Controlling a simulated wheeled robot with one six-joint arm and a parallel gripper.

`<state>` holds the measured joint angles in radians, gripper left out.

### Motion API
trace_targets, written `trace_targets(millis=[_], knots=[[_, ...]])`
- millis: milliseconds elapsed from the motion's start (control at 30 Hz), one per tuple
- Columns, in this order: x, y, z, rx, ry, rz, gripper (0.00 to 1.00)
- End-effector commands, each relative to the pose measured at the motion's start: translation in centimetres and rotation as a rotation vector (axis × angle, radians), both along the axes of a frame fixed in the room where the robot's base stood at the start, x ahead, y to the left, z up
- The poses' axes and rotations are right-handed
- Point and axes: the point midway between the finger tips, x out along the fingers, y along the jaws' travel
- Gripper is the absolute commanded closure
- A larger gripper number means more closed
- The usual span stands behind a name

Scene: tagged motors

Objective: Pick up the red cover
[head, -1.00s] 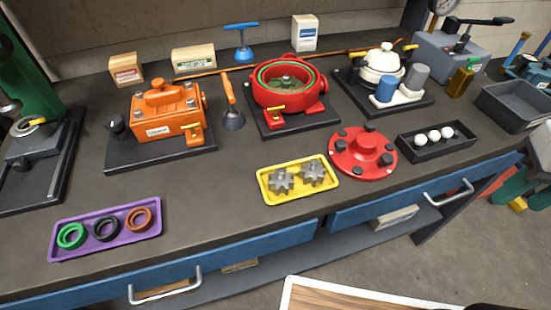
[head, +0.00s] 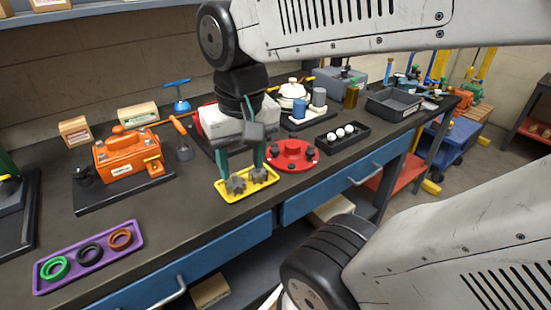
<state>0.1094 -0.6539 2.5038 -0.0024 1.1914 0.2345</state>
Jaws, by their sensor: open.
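The red cover (head: 293,151), a round flanged disc with a raised hub and dark knobs around its rim, lies flat on the dark workbench (head: 190,215). My gripper (head: 242,167) points down with its two dark green fingers apart and nothing between them. In the picture it is left of the red cover, over the yellow tray (head: 263,184) with two grey gears. I cannot tell its exact height. The red motor housing behind is mostly hidden by my gripper and wrist.
A black tray with white balls (head: 342,136) is right of the cover. The orange motor (head: 127,156) and a purple tray of rings (head: 45,287) are at left. The white motor (head: 292,92) stands behind. Bare bench lies between the purple and yellow trays.

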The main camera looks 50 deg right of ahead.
Motion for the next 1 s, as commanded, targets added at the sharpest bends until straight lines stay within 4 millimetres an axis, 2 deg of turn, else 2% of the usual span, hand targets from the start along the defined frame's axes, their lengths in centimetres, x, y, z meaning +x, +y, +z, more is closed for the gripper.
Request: trace_targets(millis=[167, 300, 400, 533, 600, 700, 1000], knots=[[5.7, -6.9, -0.7, 0.046, 0.032, -0.683, 0.52], [8.9, -14.2, -2.4, 0.078, 0.041, -1.254, 0.52], [9.9, -19.2, -4.1, 0.095, 0.046, -1.606, 0.52], [10.2, -24.3, -6.1, 0.108, 0.046, -1.944, 0.52], [10.1, -26.1, -6.9, 0.112, 0.044, -2.063, 0.52], [10.0, -27.4, -7.7, 0.116, 0.044, -2.16, 0.52], [9.9, -27.8, -10.9, 0.117, 0.043, -2.191, 0.52]])
